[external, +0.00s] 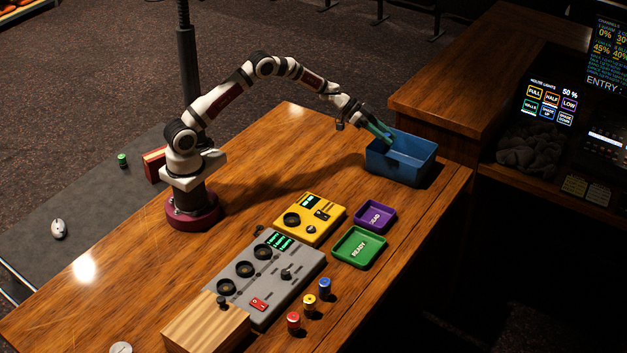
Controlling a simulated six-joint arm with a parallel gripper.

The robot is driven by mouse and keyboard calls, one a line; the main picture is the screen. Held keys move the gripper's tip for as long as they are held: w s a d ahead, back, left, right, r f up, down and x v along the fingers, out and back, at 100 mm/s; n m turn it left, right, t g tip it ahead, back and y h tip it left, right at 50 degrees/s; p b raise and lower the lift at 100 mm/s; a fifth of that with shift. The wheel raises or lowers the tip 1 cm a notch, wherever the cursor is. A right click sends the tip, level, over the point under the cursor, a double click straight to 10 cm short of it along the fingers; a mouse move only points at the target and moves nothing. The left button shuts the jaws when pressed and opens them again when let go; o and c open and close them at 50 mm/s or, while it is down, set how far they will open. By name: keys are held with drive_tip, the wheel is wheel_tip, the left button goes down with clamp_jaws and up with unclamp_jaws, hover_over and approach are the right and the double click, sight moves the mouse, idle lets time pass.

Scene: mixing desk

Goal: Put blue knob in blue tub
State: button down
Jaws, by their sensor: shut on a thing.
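The blue tub (402,165) stands on the wooden desk towards its far right end. My gripper (389,141) reaches over the tub's left rim, with its green fingers pointing down into the opening. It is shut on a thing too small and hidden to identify. A blue-topped knob (325,287) stands upright on the desk near the front edge, far from my gripper. A yellow knob (309,302) and a red knob (293,321) stand in a row with it. The bottom of the tub is partly hidden.
A purple tray (375,215) and a green tray (358,248) lie between the tub and the knobs. A yellow box (309,219) and a grey mixing panel (268,277) stand left of them. A raised wooden counter (440,98) rises behind the tub.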

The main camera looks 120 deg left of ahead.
drive_tip(key=shift+s+a+f, duration=0.1)
drive_tip(key=shift+a+f, duration=0.2)
drive_tip(key=shift+f, duration=0.6)
drive_tip(key=shift+s+a+f, duration=0.15)
drive_tip(key=shift+a+f, duration=0.15)
drive_tip(key=shift+f, duration=0.55)
drive_tip(key=shift+s+a+f, duration=0.1)
drive_tip(key=shift+a+f, duration=0.2)
drive_tip(key=shift+f, duration=0.6)
drive_tip(key=shift+f, duration=0.3)
